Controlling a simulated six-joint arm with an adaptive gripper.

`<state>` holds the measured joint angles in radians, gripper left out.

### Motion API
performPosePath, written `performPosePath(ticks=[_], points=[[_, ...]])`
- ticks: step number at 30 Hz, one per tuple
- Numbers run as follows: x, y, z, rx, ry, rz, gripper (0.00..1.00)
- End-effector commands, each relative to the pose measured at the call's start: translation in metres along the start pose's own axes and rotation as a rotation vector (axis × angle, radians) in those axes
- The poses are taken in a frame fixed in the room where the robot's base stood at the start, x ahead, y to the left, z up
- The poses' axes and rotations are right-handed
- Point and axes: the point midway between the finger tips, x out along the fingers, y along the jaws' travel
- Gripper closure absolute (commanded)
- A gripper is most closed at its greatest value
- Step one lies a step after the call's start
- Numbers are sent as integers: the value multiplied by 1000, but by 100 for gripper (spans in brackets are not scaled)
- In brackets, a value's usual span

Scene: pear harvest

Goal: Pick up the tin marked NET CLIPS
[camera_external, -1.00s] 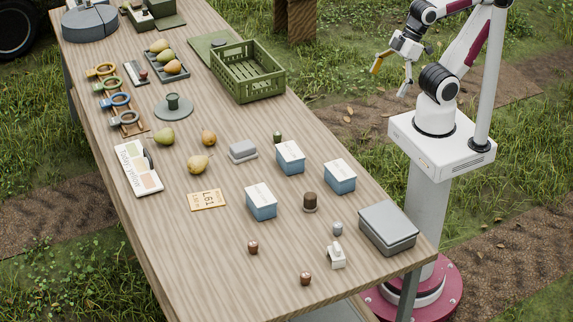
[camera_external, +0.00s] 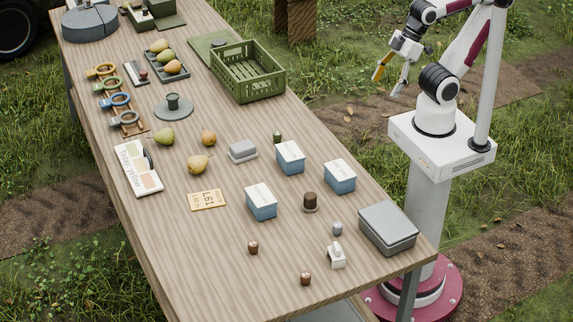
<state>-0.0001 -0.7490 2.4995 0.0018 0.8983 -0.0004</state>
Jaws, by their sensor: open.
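Three blue tins with white lids stand upright on the wooden table: one towards the back (camera_external: 290,158), one at the right (camera_external: 340,176) and one nearer the front (camera_external: 261,202). Their lid markings are too small to read, so I cannot tell which one is marked NET CLIPS. My gripper (camera_external: 386,85) is open and empty, with one yellow finger showing. It is raised beyond the table's right edge, well apart from all three tins.
A grey lidded box (camera_external: 388,228) sits near the table's right edge. A dark brown cylinder (camera_external: 310,202) stands between the front and right tins. A grey block (camera_external: 243,151) lies left of the back tin. A green crate (camera_external: 247,72) is farther back.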

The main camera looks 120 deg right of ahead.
Motion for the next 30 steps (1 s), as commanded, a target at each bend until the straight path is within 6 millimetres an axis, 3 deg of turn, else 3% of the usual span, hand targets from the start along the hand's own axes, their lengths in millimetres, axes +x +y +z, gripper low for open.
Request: performPosePath(ticks=[5,10,21,30], points=[[2,-7,-13,7,19,-24,33],[8,-22,-44,32,68,-80,33],[26,-60,-150,161,240,-219,33],[47,-69,-232,308,376,-265,33]])
